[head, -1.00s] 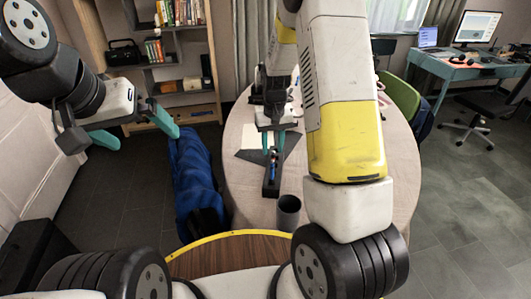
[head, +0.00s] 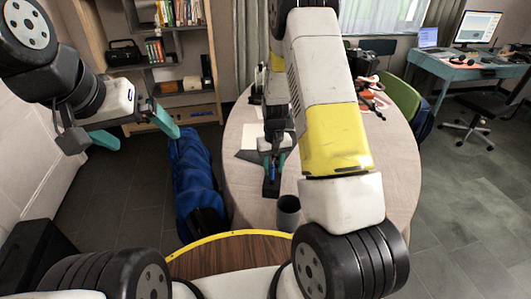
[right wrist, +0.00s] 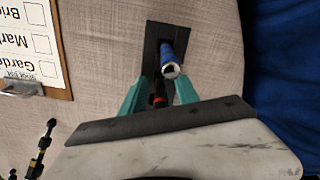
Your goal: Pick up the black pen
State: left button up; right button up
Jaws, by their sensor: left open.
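A narrow black tray (head: 271,190) lies on the round table and also shows in the right wrist view (right wrist: 154,33). A blue item with a pale end (right wrist: 169,58) stands out from it. A slim dark item with a red-orange band (right wrist: 158,92) is between my right fingers; it may be the black pen, but I cannot tell. My right gripper (head: 273,164) is over the tray, its teal fingers apart on either side of these items in the right wrist view (right wrist: 159,92). I see no clear grip. My left gripper (head: 135,130) is open and empty, left of the table.
A grey cup (head: 288,211) stands at the table's near edge, close to the tray. A clipboard with a checklist (right wrist: 38,45) and a black-and-yellow item (right wrist: 41,150) lie on the table (head: 240,190). Blue cloth (head: 193,175) is left of the table. A green chair (head: 401,97) is behind it.

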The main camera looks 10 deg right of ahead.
grip_shut()
jog(key=shift+r, duration=0.15)
